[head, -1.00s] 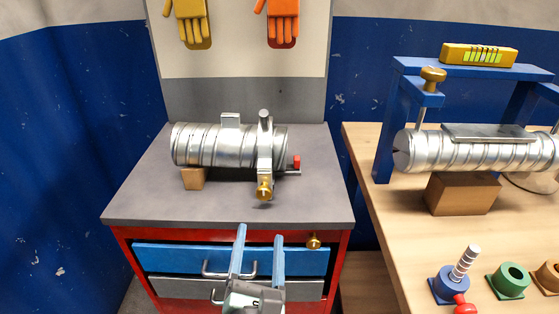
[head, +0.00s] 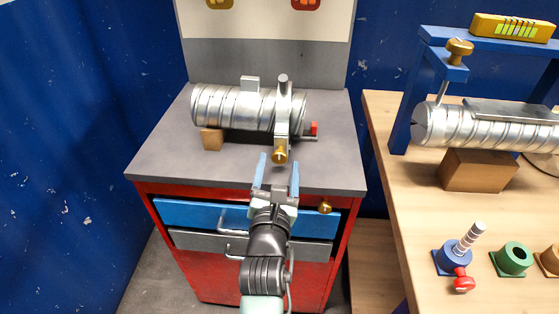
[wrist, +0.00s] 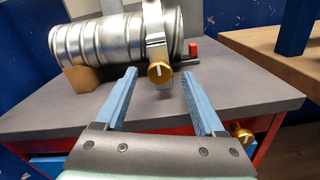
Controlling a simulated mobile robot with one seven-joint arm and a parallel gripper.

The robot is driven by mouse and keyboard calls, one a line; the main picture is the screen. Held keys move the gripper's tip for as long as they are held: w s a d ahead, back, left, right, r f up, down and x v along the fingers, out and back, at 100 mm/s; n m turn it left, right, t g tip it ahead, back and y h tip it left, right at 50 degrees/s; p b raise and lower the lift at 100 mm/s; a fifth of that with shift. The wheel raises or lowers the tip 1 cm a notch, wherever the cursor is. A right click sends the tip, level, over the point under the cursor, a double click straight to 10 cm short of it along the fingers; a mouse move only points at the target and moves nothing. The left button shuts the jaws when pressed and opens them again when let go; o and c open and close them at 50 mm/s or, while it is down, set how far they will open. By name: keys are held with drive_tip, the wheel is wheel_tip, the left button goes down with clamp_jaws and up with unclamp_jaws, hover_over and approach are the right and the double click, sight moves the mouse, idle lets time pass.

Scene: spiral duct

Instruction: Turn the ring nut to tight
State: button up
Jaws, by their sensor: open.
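The ring nut looks like the brass knob (head: 280,154) low on the front of a metal clamp band (head: 283,108). The band goes around a silver spiral duct (head: 228,106) that lies on the grey cabinet top. The knob also shows in the wrist view (wrist: 160,72) with a white mark on its face. My gripper (head: 276,172) is open and empty, its two blue fingers pointing at the knob from the front.
A wooden block (head: 212,139) props the duct's left end. A red-tipped lever (head: 313,129) sticks out right of the clamp. The red cabinet has a blue drawer (head: 190,213) and another brass knob (head: 325,206). A wooden bench (head: 385,190) with a blue frame stands at right.

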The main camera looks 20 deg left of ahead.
sight(280, 155)
drive_tip(key=shift+x, duration=1.35)
clamp_jaws()
